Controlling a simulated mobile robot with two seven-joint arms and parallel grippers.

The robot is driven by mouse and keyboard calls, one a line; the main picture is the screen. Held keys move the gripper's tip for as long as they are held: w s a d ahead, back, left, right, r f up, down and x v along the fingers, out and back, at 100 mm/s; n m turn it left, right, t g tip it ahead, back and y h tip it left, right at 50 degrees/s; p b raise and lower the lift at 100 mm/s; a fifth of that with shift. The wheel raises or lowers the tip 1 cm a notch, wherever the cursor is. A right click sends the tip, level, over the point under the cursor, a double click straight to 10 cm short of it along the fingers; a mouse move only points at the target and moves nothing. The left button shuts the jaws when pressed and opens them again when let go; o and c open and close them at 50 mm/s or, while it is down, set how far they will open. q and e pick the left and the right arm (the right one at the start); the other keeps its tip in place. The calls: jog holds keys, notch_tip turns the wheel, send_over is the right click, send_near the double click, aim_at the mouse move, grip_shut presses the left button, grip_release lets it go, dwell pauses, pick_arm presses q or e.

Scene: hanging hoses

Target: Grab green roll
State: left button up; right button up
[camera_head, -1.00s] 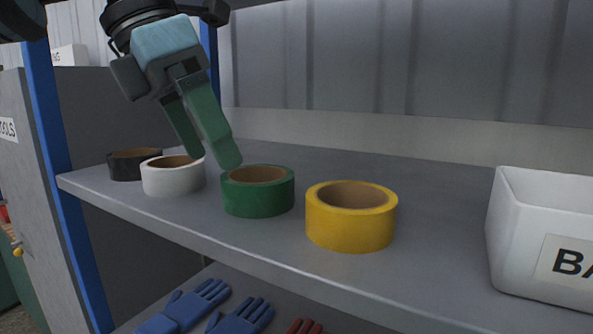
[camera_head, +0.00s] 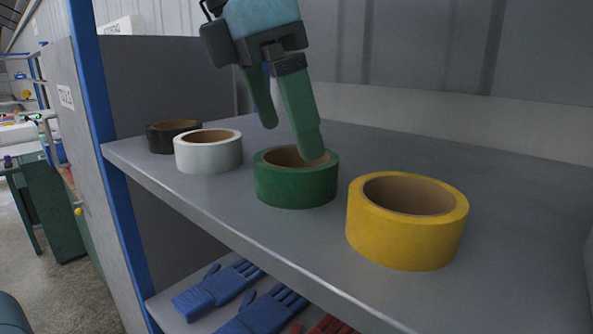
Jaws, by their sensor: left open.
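The green roll (camera_head: 296,187) lies flat on the grey shelf, between a white roll and a yellow roll. My left gripper (camera_head: 290,142) points down over it with its two green fingers apart and nothing between them. The nearer finger overlaps the roll's opening in the picture; I cannot tell whether it is inside the roll or touching it. The other finger shows behind the roll's far left rim. My right gripper is not in view.
The white roll (camera_head: 209,157) and a black roll (camera_head: 168,138) stand to the left, the yellow roll (camera_head: 407,232) to the right. The grey shelf (camera_head: 480,180) is bare behind them. A blue post (camera_head: 112,185) bounds its left end. Blue gloves (camera_head: 215,289) lie on the shelf below.

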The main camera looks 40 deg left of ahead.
aim_at(296, 156)
pick_arm(q)
jog(key=shift+f, duration=0.4)
jog(key=x, duration=0.4)
jog(key=shift+w+d+f+p, duration=0.1)
jog(key=shift+w+d+p, duration=0.05)
jog(key=shift+p, duration=0.15)
jog(key=shift+c, duration=1)
jog(key=c, duration=0.8)
jog(key=shift+o, duration=0.2)
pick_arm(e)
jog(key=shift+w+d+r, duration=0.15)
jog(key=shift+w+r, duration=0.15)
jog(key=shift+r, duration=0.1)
pick_arm(q)
jog(key=shift+r, duration=0.95)
jog(key=shift+r+b, duration=0.35)
jog(key=shift+r, duration=0.55)
jog(key=shift+c, duration=0.2)
jog(key=s+a, duration=0.1)
jog(key=s, duration=1.7)
jog(key=shift+a+b, duration=0.2)
jog(key=shift+b, duration=0.25)
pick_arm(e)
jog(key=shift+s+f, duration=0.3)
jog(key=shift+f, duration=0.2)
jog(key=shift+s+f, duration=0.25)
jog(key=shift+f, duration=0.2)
